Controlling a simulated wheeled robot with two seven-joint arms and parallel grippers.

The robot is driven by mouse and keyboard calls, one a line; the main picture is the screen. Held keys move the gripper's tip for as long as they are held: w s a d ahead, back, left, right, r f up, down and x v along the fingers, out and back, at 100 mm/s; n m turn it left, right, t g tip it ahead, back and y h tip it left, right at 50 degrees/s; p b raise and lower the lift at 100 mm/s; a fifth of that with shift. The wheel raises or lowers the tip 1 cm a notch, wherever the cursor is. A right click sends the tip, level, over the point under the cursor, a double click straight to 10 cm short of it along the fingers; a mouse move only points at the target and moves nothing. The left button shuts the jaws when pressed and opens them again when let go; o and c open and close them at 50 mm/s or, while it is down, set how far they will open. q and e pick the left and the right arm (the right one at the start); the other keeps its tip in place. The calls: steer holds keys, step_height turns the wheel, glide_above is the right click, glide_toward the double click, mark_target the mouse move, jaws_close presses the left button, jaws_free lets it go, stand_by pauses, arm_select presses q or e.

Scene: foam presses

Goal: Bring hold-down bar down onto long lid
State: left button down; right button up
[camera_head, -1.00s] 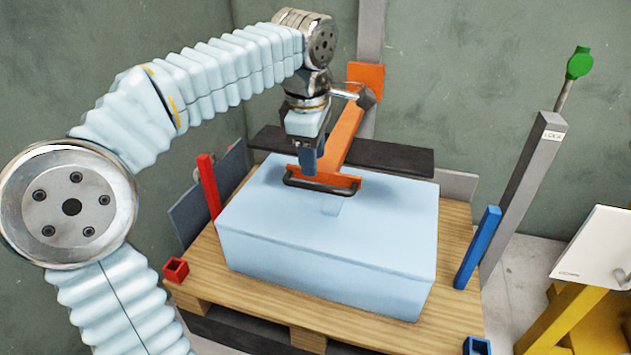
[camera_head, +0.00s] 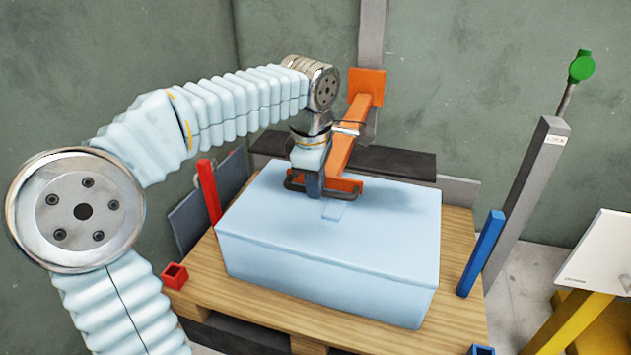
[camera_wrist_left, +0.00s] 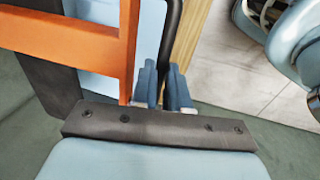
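The orange hold-down bar (camera_head: 350,138) slants down from its post mount to a crosspiece with a dark handle (camera_head: 335,193). Its crosspiece end is over the long pale blue lid (camera_head: 390,225). A shadow lies on the lid beside it; I cannot tell whether bar and lid touch. My left gripper (camera_head: 310,187) is at the left part of the handle. In the left wrist view its fingers (camera_wrist_left: 163,90) are close together with the dark handle (camera_wrist_left: 173,30) between them, next to the orange frame (camera_wrist_left: 128,50). My right gripper is not in view.
The box is on a wooden pallet (camera_head: 250,295). A red post (camera_head: 209,190) stands left and a blue post (camera_head: 481,252) right. A grey post (camera_head: 525,190) with a green-knobbed lever (camera_head: 580,66) rises farther right. A white panel (camera_head: 598,255) is at the right edge.

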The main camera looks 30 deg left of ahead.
arm_select(q)
step_height(320, 180, down, 14)
steer(key=b, duration=0.9)
steer(key=c, duration=1.1)
jaws_free()
steer(key=shift+r, duration=0.1)
steer(key=r+p, duration=0.1)
steer(key=r, duration=0.3)
steer(key=s+r+p, duration=0.1)
steer(key=r, duration=0.4)
steer(key=s+r+p, duration=0.1)
steer(key=r, duration=0.3)
steer(key=shift+s+d+r, duration=0.25)
steer(key=shift+d, duration=0.05)
